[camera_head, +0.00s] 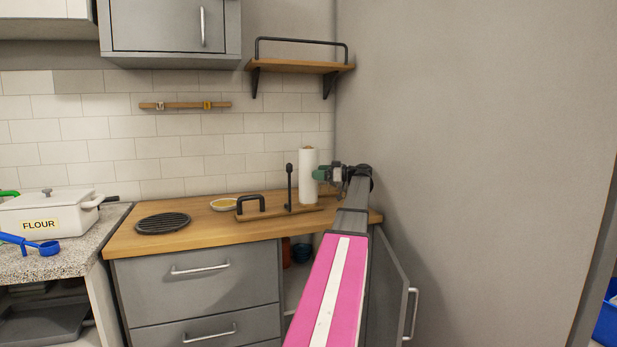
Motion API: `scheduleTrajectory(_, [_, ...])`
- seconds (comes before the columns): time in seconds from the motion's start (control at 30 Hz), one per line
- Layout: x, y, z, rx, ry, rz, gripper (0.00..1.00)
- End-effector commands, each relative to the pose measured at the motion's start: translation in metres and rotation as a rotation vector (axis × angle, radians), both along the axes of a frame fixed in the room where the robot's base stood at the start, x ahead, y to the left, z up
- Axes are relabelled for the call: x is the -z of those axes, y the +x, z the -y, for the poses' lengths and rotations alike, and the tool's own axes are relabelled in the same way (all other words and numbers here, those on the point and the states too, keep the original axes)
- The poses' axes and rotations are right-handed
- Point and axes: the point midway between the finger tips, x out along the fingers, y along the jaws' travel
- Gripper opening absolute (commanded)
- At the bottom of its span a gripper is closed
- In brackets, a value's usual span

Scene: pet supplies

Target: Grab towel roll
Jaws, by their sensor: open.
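The towel roll (306,176) is white and stands upright near the back right of the wooden counter. My gripper (320,174) is at the roll's right side, at about mid-height. The picture is too small to show whether the fingers touch the roll or stand slightly apart from it. The gripper is open. My arm, with a pink and white link, reaches up from the bottom of the view and hides the counter's right part.
A wooden board with a black handle (251,206) and a dark upright post (289,187) stand left of the roll. A yellowish dish (226,204) and a black trivet (163,221) lie farther left. A shelf (300,66) hangs above. A cabinet door (393,285) stands open below.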

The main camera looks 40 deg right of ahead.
Motion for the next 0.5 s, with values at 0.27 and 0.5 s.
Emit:
scheduleTrajectory(0.27, [0.002,0.03,-0.023,-0.002,0.0,0.0,1.0])
scheduleTrajectory(0.5, [0.002,0.035,-0.027,0.001,0.0,0.0,1.0])
